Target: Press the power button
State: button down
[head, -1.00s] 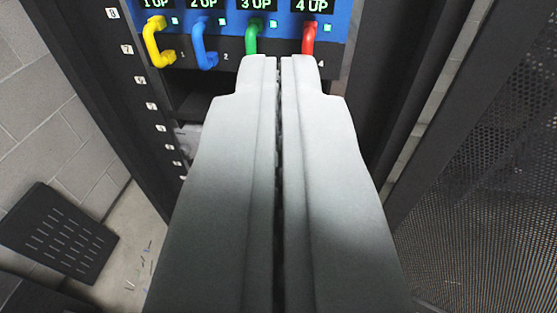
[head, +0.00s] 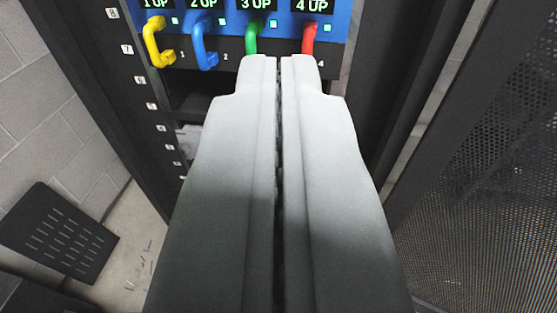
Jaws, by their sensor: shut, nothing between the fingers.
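My gripper (head: 280,62) is shut and empty. Its two grey fingers fill the middle of the head view and point at the blue drive panel (head: 232,20) in the rack. Their tips overlap the lower part of the panel, between the green handle (head: 252,38) and the red handle (head: 309,36); I cannot tell whether they touch. A yellow handle (head: 152,42) and a blue handle (head: 204,45) stand to the left. Labels 1 UP to 4 UP and small green lights show above the handles. No power button can be made out; the fingers hide part of the rack.
A numbered rack post (head: 132,80) runs down the left, with a dark open slot (head: 195,103) beside it. A perforated door (head: 490,190) stands at right. A slotted black panel (head: 60,233) leans at lower left by a grey block wall (head: 40,110).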

dwell(0.4)
jog(key=w+f+n+g, duration=0.4)
jog(key=w+f+n, duration=0.8)
jog(key=w+f, duration=1.2)
jog(key=w+f+n+g, duration=0.1)
jog(key=w+f+n, duration=0.2)
jog(key=f, duration=0.6)
jog(key=w+a+f+n+g+y, duration=0.1)
jog(key=w+f+n, duration=0.3)
jog(key=f, duration=0.6)
jog(key=w+f+n+g+y, duration=0.1)
jog(key=w+f+n, duration=0.2)
jog(key=f, duration=0.7)
jog(key=shift+w+a+n+g, duration=0.15)
jog(key=shift+a+n+g, duration=0.25)
jog(key=shift+n, duration=0.2)
jog(key=w+d, duration=0.1)
jog(key=w, duration=0.7)
jog(key=shift+w+d, duration=0.3)
jog(key=shift+w, duration=0.05)
jog(key=shift+w, duration=0.15)
jog(key=shift+w, duration=0.25)
